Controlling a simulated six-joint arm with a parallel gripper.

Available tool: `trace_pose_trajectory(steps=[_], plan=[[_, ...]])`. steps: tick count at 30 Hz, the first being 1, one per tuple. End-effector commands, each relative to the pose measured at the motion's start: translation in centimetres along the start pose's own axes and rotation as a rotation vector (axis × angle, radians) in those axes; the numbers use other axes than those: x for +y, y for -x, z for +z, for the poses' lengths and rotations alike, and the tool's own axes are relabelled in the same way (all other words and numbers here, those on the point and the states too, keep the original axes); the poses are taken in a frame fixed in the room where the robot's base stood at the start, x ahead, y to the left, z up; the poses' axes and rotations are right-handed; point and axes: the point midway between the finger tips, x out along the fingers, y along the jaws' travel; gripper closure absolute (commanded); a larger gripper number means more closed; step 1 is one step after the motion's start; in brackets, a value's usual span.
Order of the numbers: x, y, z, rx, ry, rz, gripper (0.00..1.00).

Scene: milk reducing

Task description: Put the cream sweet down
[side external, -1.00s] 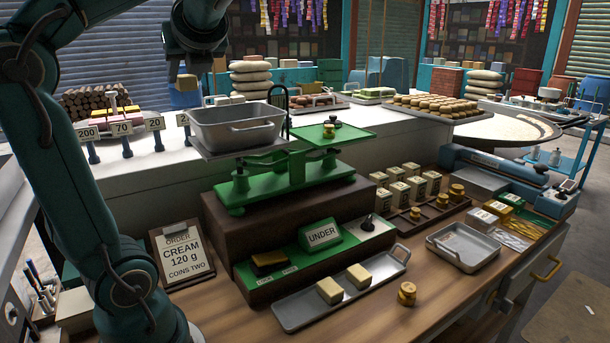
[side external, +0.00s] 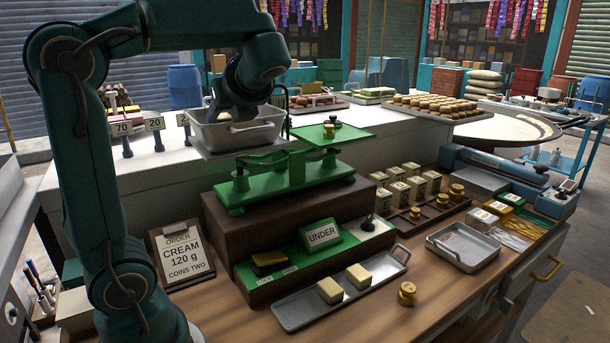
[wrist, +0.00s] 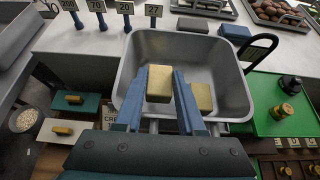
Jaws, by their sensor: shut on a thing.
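My gripper (wrist: 158,74) is shut on a cream sweet (wrist: 159,84), a pale yellow block between its blue fingers. In the wrist view it is over the grey weighing pan (wrist: 235,60). A second block (wrist: 203,97) lies in the pan, right of the held one. In the side view my gripper reaches down into the pan (side external: 255,137); its fingertips are hidden by the wall, and one pale block (side external: 224,116) shows inside. I cannot tell whether the held sweet touches the pan floor. The pan sits on the left of the green balance (side external: 285,180).
The balance's green right plate (side external: 350,138) holds small weights. A black handle (wrist: 258,52) rises beside the pan's right wall. An order card (side external: 182,253) reads cream 120 g, coins two. A sign (side external: 322,235) reads UNDER. A front tray (side external: 300,311) holds two pale blocks.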

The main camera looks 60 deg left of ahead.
Motion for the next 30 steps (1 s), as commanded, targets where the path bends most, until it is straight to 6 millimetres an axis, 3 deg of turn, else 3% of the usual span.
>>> trace_pose_trajectory(steps=[18,19,21,30], plan=[[0.0,-0.6,-1.0,-0.001,0.000,0.000,1.00],[0.0,-0.6,-1.0,0.000,-0.001,0.000,0.58],[0.0,-0.6,-1.0,0.000,-0.001,0.000,0.31],[0.0,-0.6,-1.0,0.000,0.000,0.000,0.31]])
